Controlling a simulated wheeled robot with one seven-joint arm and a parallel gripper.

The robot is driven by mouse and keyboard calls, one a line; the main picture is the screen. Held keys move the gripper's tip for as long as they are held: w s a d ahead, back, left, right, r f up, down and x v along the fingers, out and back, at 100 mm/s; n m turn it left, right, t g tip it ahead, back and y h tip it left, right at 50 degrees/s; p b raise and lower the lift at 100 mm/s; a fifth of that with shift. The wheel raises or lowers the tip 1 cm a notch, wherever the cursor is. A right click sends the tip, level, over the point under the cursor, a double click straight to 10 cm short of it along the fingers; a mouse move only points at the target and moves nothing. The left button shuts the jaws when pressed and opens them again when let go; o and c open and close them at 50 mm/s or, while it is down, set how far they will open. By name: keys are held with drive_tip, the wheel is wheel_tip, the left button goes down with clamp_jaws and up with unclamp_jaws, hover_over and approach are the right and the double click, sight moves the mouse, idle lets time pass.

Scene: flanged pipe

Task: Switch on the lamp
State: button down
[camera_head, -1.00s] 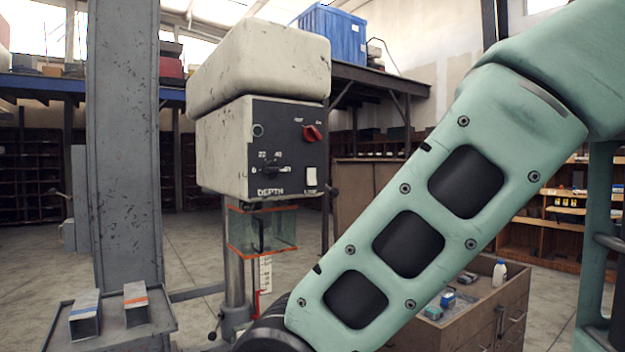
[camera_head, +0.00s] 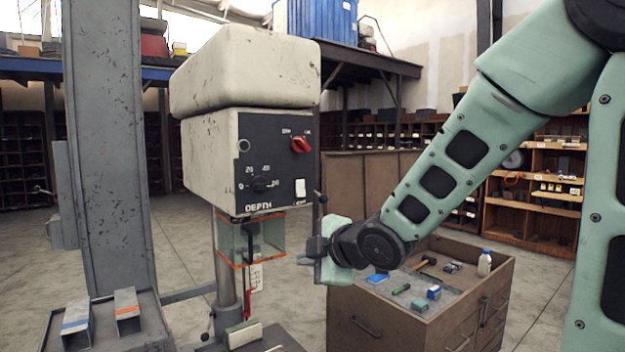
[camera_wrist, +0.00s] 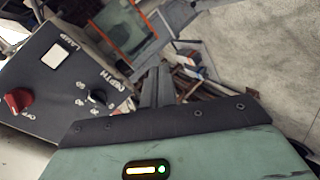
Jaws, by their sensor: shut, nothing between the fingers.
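The drill press head has a dark control panel (camera_head: 272,160) on its front. A white rocker switch (camera_head: 300,188) is at the panel's lower right. In the wrist view the white switch (camera_wrist: 54,57) shows beside the word LAMP. Whether it is pressed cannot be told. My gripper (camera_head: 304,258) is below and slightly right of the panel, apart from the switch, close to the clear guard (camera_head: 236,242). In the wrist view its fingers (camera_wrist: 157,80) are shut and empty, right of the panel. No lamp glow is visible.
A red knob (camera_head: 300,145) and a black depth dial (camera_head: 262,185) sit on the same panel. A drawer cabinet (camera_head: 370,330) with small items on top stands below my wrist. A grey column (camera_head: 108,150) stands at left. Open floor lies between.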

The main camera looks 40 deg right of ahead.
drive_tip(key=d+r+n+t+p, duration=0.2)
drive_tip(key=d+r+n+t, duration=0.2)
drive_tip(key=d+r, duration=0.6)
drive_tip(key=shift+r+h, duration=0.2)
drive_tip(key=shift+h, duration=0.2)
drive_tip(key=shift+d+p, duration=0.1)
drive_tip(key=shift+p, duration=0.2)
drive_tip(key=p, duration=1)
approach(302, 195)
drive_tip(key=w, duration=0.6)
drive_tip(key=shift+f, duration=0.15)
drive_tip(key=shift+w+f, duration=0.15)
drive_tip(key=shift+w, duration=0.25)
drive_tip(key=shift+f, duration=0.1)
